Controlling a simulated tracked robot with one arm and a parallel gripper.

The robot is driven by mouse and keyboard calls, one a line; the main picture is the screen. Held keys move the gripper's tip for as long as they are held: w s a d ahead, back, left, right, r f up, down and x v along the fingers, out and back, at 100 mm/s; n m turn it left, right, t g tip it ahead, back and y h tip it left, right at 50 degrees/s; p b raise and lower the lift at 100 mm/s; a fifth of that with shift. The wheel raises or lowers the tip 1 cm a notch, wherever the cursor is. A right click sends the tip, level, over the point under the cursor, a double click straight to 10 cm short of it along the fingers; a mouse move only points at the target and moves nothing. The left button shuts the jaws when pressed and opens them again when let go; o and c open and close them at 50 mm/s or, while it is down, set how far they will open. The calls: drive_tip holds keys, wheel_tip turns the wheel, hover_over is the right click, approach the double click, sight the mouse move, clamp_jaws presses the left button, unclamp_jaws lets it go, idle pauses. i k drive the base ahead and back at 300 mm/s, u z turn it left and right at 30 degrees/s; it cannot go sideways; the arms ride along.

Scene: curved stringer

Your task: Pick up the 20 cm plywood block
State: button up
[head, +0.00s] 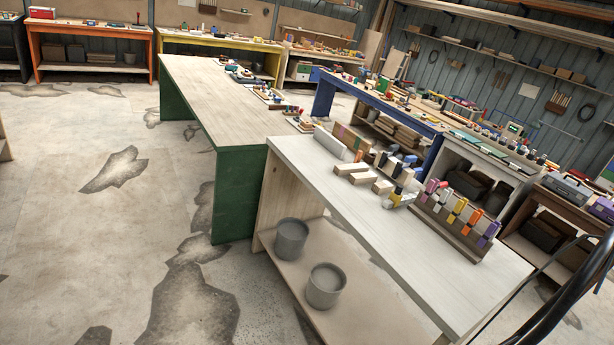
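A rack of coloured clamps (458,218) stands at the bench's right edge. Two grey buckets (291,239) (326,286) sit on its lower shelf. A long green-legged bench (235,190) stands behind. Black cables (570,300) cross the lower right. The patched floor at left (70,220) is clear.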

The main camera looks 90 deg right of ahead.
sight(340, 170)
drive_tip(key=z, duration=2.05)
drive_tip(key=i, duration=2.8)
drive_tip(key=z, duration=0.05)
